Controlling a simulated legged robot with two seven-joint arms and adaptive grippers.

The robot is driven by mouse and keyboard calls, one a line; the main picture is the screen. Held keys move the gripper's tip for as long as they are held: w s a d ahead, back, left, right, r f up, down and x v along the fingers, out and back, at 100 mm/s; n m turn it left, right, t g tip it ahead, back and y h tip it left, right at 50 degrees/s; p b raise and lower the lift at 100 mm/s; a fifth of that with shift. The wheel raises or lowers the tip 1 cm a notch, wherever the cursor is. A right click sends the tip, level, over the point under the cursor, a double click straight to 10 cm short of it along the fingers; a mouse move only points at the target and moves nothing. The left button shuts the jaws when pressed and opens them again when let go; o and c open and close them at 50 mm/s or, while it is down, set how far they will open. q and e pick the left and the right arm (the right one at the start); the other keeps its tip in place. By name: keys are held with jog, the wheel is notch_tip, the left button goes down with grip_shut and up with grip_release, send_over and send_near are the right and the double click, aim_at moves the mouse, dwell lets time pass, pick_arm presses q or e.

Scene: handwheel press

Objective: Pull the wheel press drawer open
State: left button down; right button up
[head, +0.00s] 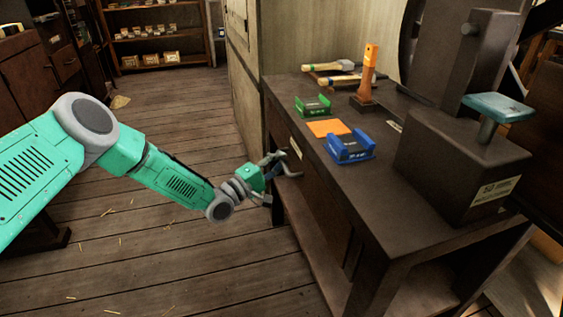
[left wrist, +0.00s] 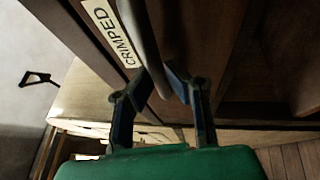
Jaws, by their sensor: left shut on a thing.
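The drawer (head: 318,198) is in the side of the dark press table and looks about flush with it. A pale label (head: 295,148) is on its front; in the left wrist view the label (left wrist: 112,32) reads "CRIMPED". My left gripper (head: 276,165) is at the drawer's curved grey handle (head: 291,172). In the left wrist view its two blue fingers (left wrist: 160,82) are shut on the handle (left wrist: 147,48), which passes between them. The fingertips are partly hidden behind the handle. My right gripper is in neither view.
On the table (head: 375,215) stand a green holder (head: 312,106), a blue holder (head: 349,149), an orange pad (head: 328,128), an orange-handled tool (head: 369,70), hammers (head: 337,66) and the press (head: 460,165).

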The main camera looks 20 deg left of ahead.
pick_arm(q)
jog(key=s+a+p, duration=0.2)
jog(key=s+a, duration=0.6)
jog(key=a, duration=0.2)
jog(key=s+a+p, duration=0.1)
jog(key=s+a, duration=0.6)
jog(key=a, duration=0.4)
jog(key=shift+s+a+f+g+p, duration=0.3)
jog(key=shift+s+f+p, duration=0.05)
jog(key=shift+f+p, duration=0.05)
jog(key=c, duration=1.6)
grip_release()
jog(key=shift+o, duration=0.2)
jog(key=shift+r, duration=0.25)
jog(key=shift+w, duration=0.1)
jog(key=v, duration=1.2)
jog(key=shift+f, duration=0.3)
jog(key=shift+w, duration=0.1)
